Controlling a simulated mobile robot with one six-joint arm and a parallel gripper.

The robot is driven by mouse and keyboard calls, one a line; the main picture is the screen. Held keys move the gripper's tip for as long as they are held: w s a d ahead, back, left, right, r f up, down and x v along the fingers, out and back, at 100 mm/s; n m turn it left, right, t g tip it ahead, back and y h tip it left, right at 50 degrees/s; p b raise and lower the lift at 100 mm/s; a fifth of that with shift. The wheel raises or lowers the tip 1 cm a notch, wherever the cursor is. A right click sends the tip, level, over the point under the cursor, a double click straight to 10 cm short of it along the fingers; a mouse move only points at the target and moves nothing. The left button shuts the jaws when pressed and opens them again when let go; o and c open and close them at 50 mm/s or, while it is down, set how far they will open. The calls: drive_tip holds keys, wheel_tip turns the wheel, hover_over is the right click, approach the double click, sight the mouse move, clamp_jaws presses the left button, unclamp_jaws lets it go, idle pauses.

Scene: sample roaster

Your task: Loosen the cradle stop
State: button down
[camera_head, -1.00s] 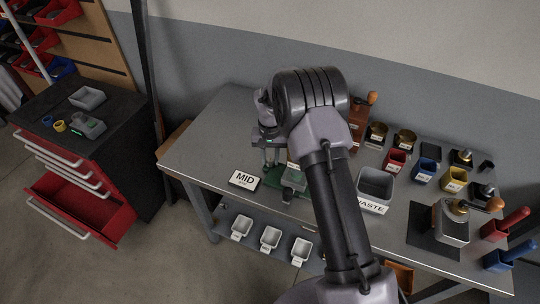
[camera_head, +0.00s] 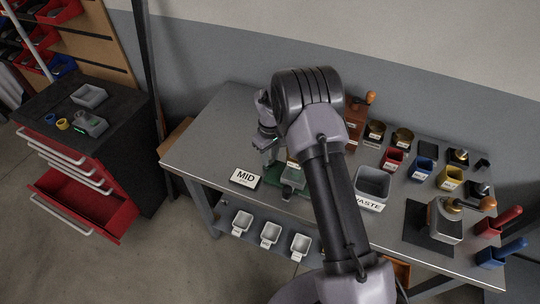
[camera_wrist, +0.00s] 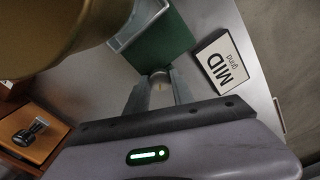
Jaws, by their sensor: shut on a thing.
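My gripper (camera_wrist: 160,95) is in the lower middle of the wrist view, pointing at the green base. A large brass-coloured round body (camera_wrist: 50,35) fills the wrist view's upper left.
The table's left part is bare. A wooden block with a dark knob (camera_wrist: 32,130) is left of my fingers.

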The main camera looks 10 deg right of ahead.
sight(270, 159)
drive_tip(key=shift+n, duration=0.4)
drive_tip(key=c, duration=1.1)
unclamp_jaws()
wheel_tip(270, 159, up, 18)
drive_tip(key=p, duration=0.4)
drive_tip(key=shift+f, duration=0.25)
